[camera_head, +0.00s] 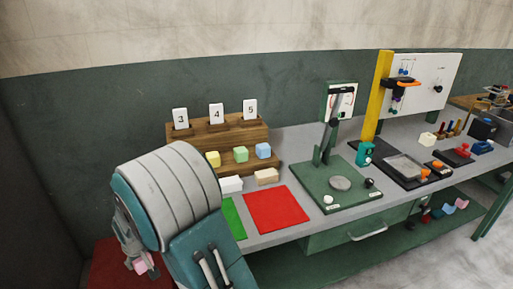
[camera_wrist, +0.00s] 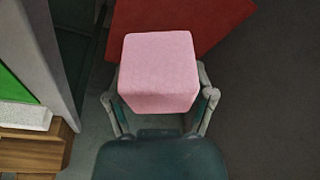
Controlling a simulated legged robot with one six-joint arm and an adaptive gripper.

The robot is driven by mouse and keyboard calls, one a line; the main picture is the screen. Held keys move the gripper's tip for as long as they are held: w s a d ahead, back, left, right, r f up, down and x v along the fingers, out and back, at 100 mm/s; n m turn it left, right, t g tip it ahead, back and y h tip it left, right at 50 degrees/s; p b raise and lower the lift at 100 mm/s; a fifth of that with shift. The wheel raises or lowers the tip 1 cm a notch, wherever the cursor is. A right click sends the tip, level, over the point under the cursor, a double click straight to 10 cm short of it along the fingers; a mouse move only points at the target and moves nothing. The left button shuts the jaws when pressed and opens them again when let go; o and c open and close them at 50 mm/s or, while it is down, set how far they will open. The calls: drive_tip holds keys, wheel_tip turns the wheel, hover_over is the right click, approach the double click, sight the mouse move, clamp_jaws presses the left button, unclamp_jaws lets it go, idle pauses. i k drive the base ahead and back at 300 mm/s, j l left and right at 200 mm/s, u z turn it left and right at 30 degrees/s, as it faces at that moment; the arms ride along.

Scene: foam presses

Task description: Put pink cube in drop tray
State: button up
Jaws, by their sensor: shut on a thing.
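The pink cube (camera_wrist: 160,72) is held between the two fingers of my gripper (camera_wrist: 160,100) in the wrist view. In the head view, the cube (camera_head: 141,267) shows small at the lower left, in my gripper (camera_head: 138,262), beyond my arm. A dark red flat surface (camera_head: 100,258) lies low at the lower left, and the gripper hangs over or in front of it. It also shows at the top of the wrist view (camera_wrist: 200,22), beyond the cube. It may be the drop tray; its rim cannot be made out.
The grey bench (camera_head: 285,245) runs to the right of my arm. On it are a red mat (camera_head: 276,209), a green mat (camera_head: 231,216), a wooden step rack (camera_head: 220,135) with yellow, green and blue cubes, and a green press (camera_head: 345,195). Dark floor lies right in the wrist view.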

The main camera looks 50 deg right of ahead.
sight(405, 168)
drive_tip(key=k+l+u, duration=0.2)
drive_tip(key=u, duration=0.25)
drive_tip(key=k+l+u, duration=0.25)
drive_tip(key=u, duration=0.15)
drive_tip(key=k+l+u, duration=0.2)
drive_tip(key=u, duration=0.25)
drive_tip(key=k+l, duration=0.15)
drive_tip(key=k, duration=0.35)
drive_tip(key=k+l, duration=0.1)
drive_tip(key=k, duration=0.4)
drive_tip(key=k+l+z, duration=0.1)
drive_tip(key=k+z, duration=0.2)
drive_tip(key=z, duration=0.15)
drive_tip(key=k+l+z, duration=0.2)
drive_tip(key=z, duration=0.3)
drive_tip(key=k+l+z, duration=0.25)
drive_tip(key=z, duration=0.2)
drive_tip(key=l, duration=0.1)
